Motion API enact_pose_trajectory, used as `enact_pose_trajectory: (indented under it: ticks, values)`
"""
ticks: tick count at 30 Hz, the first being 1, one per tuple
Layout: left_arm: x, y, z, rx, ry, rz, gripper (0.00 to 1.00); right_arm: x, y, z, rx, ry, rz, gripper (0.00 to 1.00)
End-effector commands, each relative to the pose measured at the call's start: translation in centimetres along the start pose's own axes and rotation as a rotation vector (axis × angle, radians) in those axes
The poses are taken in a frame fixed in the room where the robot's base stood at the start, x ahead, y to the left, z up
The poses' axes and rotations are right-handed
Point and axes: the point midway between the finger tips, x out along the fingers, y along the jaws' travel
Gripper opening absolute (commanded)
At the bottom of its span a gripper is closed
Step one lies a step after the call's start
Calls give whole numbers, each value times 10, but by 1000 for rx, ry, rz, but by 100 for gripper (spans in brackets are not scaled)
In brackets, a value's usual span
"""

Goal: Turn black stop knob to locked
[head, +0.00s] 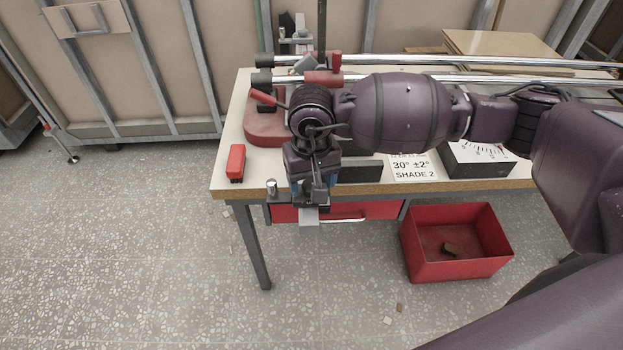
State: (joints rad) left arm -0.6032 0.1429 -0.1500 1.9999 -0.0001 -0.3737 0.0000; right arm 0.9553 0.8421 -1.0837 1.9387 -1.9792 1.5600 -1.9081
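My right arm comes in from the right across the bench, and its gripper (308,208) points down at the bench's front edge, above the red drawer. A pale grey piece shows at its tip; I cannot tell whether the fingers are open or shut. Two black end pieces (263,61) sit at the left ends of the metal rails, behind my wrist. A red base (264,128) with a red lever stands below them. I cannot tell which black part is the stop knob, and my arm hides part of the fixture. My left gripper is not in view.
The bench (222,182) holds a red block (236,161), a small metal cylinder (271,187), a sign reading 30° ±2° SHADE 2 (414,168) and a dial box (478,160). A red bin (455,268) stands on the floor.

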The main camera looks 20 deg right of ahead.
Motion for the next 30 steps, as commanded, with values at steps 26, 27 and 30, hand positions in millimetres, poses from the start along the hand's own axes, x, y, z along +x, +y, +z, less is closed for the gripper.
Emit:
enact_pose_trajectory:
  ticks: [26,27,30]
  values:
    - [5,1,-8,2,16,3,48,1,0,0,23,0,0,17]
    - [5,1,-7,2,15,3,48,1,0,0,36,0,0,17]
    - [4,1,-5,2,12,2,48,2,0,0,77,-1,0,17]
